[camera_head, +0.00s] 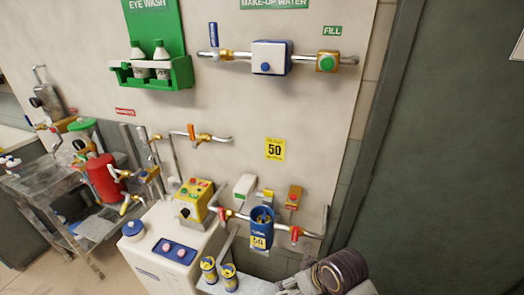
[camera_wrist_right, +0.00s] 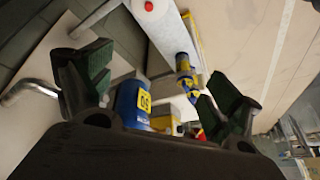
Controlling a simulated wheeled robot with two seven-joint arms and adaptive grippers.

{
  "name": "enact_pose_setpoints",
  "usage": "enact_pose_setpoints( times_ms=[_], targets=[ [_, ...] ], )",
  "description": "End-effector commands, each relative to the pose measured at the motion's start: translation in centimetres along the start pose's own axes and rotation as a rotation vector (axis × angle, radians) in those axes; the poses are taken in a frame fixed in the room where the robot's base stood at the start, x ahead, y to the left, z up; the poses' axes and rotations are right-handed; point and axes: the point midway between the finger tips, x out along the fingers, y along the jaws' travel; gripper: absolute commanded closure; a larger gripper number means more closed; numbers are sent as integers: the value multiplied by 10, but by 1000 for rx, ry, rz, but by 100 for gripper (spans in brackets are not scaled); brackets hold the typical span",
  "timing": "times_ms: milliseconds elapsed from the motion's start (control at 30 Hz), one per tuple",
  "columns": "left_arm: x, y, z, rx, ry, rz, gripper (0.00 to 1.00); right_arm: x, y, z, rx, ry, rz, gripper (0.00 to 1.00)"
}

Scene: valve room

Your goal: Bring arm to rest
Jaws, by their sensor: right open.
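My right gripper (camera_wrist_right: 158,92) shows in the right wrist view with its two dark fingers, lined with green pads, spread wide apart. Nothing is held between them. A blue canister (camera_wrist_right: 130,98) with a yellow 50 label shows beyond the gap; I cannot tell its exact distance. In the head view, part of my right arm shows at the bottom right, near the wall and pipes, and the gripper's fingers cannot be made out there. My left arm and gripper are not in view.
The blue canister (camera_head: 262,222) sits at a pipe with red-handled valves. Two small blue-and-yellow canisters (camera_head: 230,278) stand at the front. A white cabinet (camera_head: 170,262) carries a yellow control box (camera_head: 193,198). A red vessel (camera_head: 104,178) stands left. The dark door (camera_head: 450,150) at right is clear.

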Motion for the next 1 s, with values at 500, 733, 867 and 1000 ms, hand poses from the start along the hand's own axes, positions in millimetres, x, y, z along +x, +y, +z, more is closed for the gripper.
enact_pose_setpoints(
  times_ms=[500,733,867,1000],
  targets=[
    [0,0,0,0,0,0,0,-11,57,81,177,-60,167,9],
    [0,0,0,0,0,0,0,-16,70,101,210,-80,211,9],
    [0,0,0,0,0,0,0,-19,76,111,225,-90,232,9],
    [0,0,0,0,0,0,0,-17,81,119,235,-100,248,9]
  ],
)
